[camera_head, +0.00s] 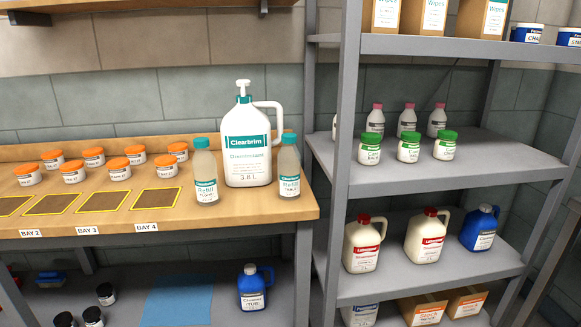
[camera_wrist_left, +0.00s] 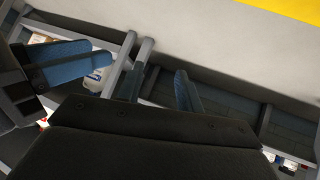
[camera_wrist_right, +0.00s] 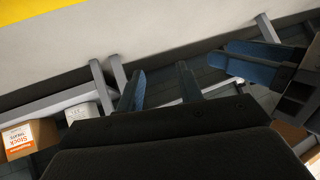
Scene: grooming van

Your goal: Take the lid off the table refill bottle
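Two clear refill bottles with teal lids stand upright on the wooden table in the head view. One refill bottle (camera_head: 205,174) is left of the large white Clearbrim jug (camera_head: 247,150), the other refill bottle (camera_head: 289,168) is right of it near the table's right end. The small second label lines are hard to read; the right one looks like "TABLE". Both lids are on. My left gripper (camera_wrist_left: 160,88) shows in its wrist view with blue fingers apart and nothing between them. My right gripper (camera_wrist_right: 163,85) is likewise open and empty. Neither gripper is in the head view.
Orange-lidded jars (camera_head: 118,168) and yellow-edged bay mats (camera_head: 157,197) fill the table's left part. A grey shelf rack (camera_head: 400,176) with bottles and jugs stands close on the right. A blue jug (camera_head: 252,287) sits under the table. The table's front strip before the bottles is narrow.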

